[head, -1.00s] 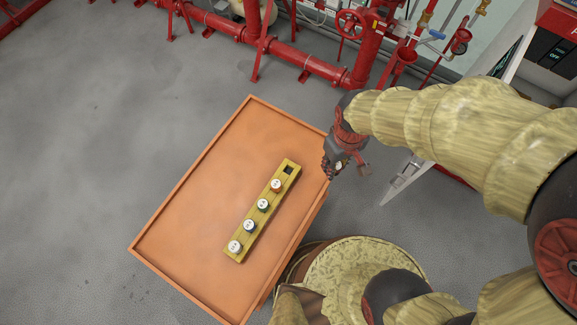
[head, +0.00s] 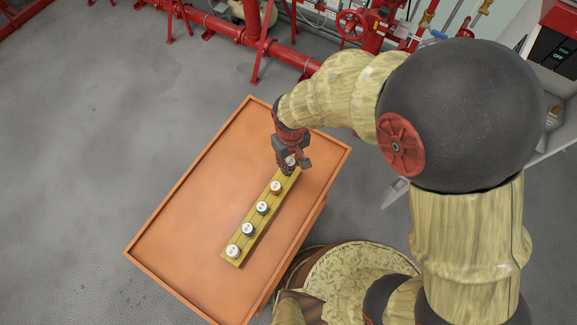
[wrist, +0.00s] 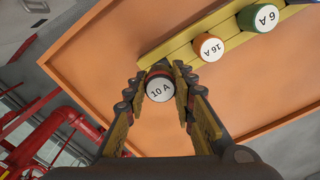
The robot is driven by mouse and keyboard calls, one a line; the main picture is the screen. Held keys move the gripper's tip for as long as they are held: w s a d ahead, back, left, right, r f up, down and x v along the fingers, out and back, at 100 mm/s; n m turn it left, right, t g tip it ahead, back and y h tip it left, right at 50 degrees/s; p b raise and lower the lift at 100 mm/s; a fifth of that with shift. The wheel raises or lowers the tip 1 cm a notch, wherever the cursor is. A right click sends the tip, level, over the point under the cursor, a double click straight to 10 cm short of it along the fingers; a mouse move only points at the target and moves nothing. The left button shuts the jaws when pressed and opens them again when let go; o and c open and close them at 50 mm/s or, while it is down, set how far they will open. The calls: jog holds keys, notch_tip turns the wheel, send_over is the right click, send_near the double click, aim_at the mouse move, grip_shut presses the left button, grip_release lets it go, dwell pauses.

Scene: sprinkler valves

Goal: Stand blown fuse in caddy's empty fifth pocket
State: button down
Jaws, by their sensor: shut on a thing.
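The yellow caddy (head: 252,228) lies on the orange table and holds several round-topped fuses in its pockets. My gripper (head: 289,164) is over the caddy's far upper end in the head view and hides the pocket there. In the wrist view my gripper (wrist: 160,92) is shut on a fuse (wrist: 160,88) with a white top marked "10 A" and a reddish body. The fuse overlaps the caddy's end in the wrist view; whether it is in the pocket or above it I cannot tell. An orange fuse marked 16 A (wrist: 208,47) and a green one marked 6 A (wrist: 258,18) stand beside it.
The orange table (head: 190,215) has a raised rim and is clear around the caddy. Red pipes and a valve wheel (head: 352,24) stand behind it. A white cabinet (head: 555,75) is at the upper right. Open grey floor lies to the left.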

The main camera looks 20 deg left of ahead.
aim_at(288, 161)
jog(key=shift+a+f, duration=0.25)
jog(key=shift+f, duration=0.15)
jog(key=shift+f+b, duration=0.55)
jog(key=shift+f, duration=0.95)
jog(key=shift+f, duration=0.15)
jog(key=c, duration=1.5)
grip_release()
notch_tip(288, 161, up, 12)
jog(key=p, duration=0.2)
jog(key=shift+p, duration=0.35)
